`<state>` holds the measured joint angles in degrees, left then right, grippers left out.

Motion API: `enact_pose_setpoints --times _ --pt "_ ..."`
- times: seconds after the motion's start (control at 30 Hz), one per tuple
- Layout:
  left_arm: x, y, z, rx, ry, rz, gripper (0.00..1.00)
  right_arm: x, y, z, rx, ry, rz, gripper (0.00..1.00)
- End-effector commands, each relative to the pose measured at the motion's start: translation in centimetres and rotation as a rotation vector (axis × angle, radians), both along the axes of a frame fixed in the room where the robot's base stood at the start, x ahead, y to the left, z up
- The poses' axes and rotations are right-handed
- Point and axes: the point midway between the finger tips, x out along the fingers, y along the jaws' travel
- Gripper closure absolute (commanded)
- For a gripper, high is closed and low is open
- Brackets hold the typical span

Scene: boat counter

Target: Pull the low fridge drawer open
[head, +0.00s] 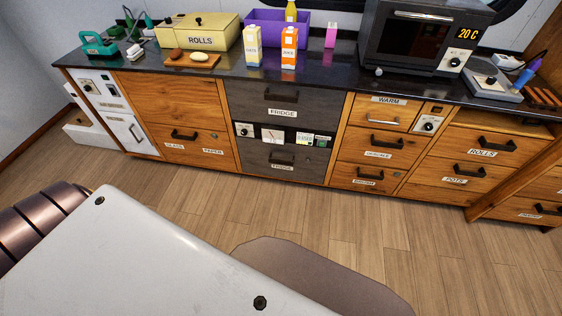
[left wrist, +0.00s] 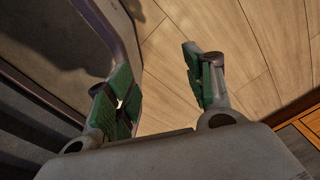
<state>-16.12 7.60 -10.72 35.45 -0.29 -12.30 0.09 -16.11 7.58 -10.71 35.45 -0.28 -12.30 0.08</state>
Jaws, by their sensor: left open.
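The low fridge drawer (head: 260,157) is the lower grey panel in the middle of the counter in the head view. It looks shut, with a dark bar handle (head: 283,160) and a FRIDGE label below it. My left gripper (left wrist: 157,62) shows only in the left wrist view, with green pads on its two fingers. It is open and empty above the wood floor, and no drawer handle is clearly visible between the fingers. My right gripper is in neither view.
An upper fridge drawer (head: 250,98) sits above a strip of controls. Wooden drawers flank it on both sides. An oven (head: 415,40), cartons and a ROLLS box (head: 198,30) stand on the dark countertop.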

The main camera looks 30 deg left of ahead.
Motion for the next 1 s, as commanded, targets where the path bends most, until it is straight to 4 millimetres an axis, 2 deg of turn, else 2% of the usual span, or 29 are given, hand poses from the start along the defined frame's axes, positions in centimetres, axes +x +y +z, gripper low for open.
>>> enact_pose_setpoints --times 0.03,0.1,1.0 --pt "-0.1 -0.3 1.1 -0.003 0.002 0.000 0.47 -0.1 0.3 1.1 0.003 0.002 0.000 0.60" --pt "-0.2 -0.6 1.8 -0.006 0.002 0.000 0.47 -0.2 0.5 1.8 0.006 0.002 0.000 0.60" --pt "-1.6 -4.1 11.0 -0.043 0.020 0.005 0.47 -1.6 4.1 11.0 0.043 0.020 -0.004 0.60"
